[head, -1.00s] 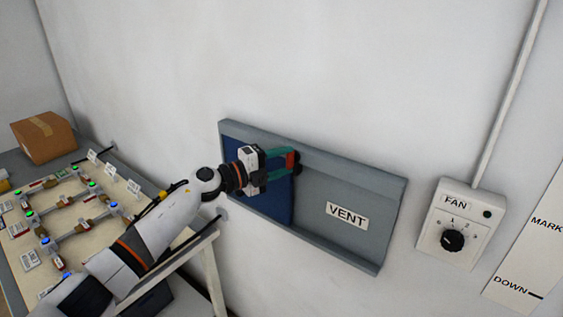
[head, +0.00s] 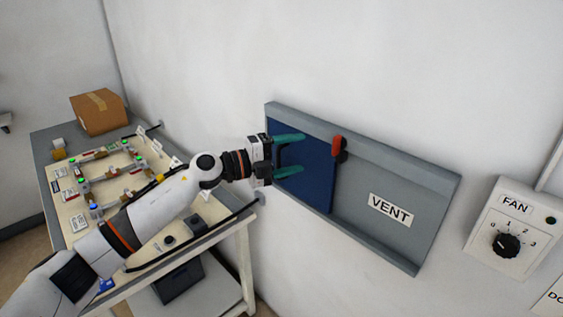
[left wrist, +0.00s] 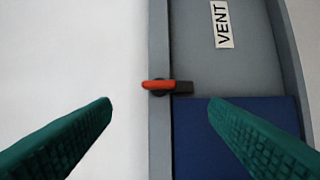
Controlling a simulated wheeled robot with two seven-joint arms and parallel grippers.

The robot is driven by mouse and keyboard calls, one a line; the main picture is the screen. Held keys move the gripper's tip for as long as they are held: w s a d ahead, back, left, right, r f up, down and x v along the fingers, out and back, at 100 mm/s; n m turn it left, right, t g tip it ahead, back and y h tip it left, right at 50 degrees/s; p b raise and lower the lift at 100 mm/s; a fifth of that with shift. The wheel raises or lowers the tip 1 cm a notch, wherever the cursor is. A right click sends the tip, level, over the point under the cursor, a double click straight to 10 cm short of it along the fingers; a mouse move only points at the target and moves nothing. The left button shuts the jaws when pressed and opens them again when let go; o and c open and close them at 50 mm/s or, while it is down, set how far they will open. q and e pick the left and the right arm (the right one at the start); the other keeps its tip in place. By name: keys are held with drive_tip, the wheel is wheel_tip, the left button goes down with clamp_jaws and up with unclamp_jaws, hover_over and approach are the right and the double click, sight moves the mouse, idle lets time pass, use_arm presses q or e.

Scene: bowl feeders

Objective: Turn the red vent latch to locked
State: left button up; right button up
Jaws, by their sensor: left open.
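The red vent latch (head: 338,147) sits at the upper rail of the grey vent frame (head: 365,163), beside the right edge of the blue sliding panel (head: 318,180). Its red handle points up, across the rail, from a black pivot. In the left wrist view the latch (left wrist: 158,86) lies crosswise, its red end over the frame's edge and its black end over the grey face. My left gripper (head: 302,154) is open and empty, left of the latch and in front of the blue panel. In the left wrist view the latch is ahead, between the spread green fingers (left wrist: 160,103), clear of both.
A VENT label (head: 391,210) is on the grey face. A fan switch box (head: 510,228) with a black knob is on the wall at right. A table with a pale fixture board (head: 170,215) and a cardboard box (head: 99,111) stands at left. The wall above is clear.

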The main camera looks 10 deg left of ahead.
use_arm(q)
drive_tip(key=shift+b+v, duration=0.3)
drive_tip(key=shift+v, duration=1.15)
